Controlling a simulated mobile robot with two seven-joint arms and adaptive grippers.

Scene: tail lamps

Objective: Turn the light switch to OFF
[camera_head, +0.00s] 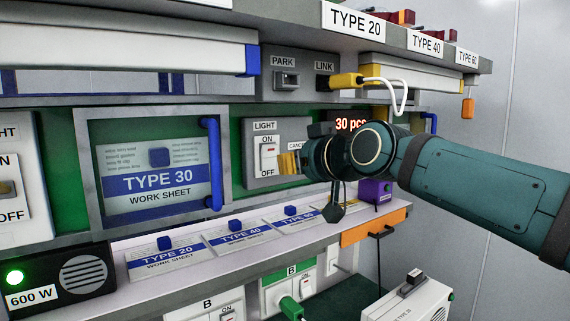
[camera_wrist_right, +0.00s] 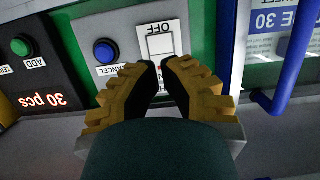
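A LIGHT panel (camera_head: 252,170) stands at the centre of the head view, with a white rocker switch (camera_head: 269,152) under the word ON. The rocker also shows upside down in the right wrist view (camera_wrist_right: 160,43), next to the word OFF. Its exact tilt is hard to tell. My right gripper (camera_wrist_right: 160,64) has its yellow-and-black fingertips close together, just before the panel by the rocker; contact is unclear. It shows from the side in the head view (camera_head: 281,163). A second, cropped ON/OFF light panel (camera_head: 22,226) is at the left edge. My left gripper is out of view.
A blue CANCEL button (camera_wrist_right: 105,51) and green ADD button (camera_wrist_right: 21,47) sit beside the switch. A cabinet door with a blue handle (camera_head: 213,165) is left of it. Below is a shelf with work sheets (camera_head: 238,236). A black box marked 600 W (camera_head: 60,283) is at lower left.

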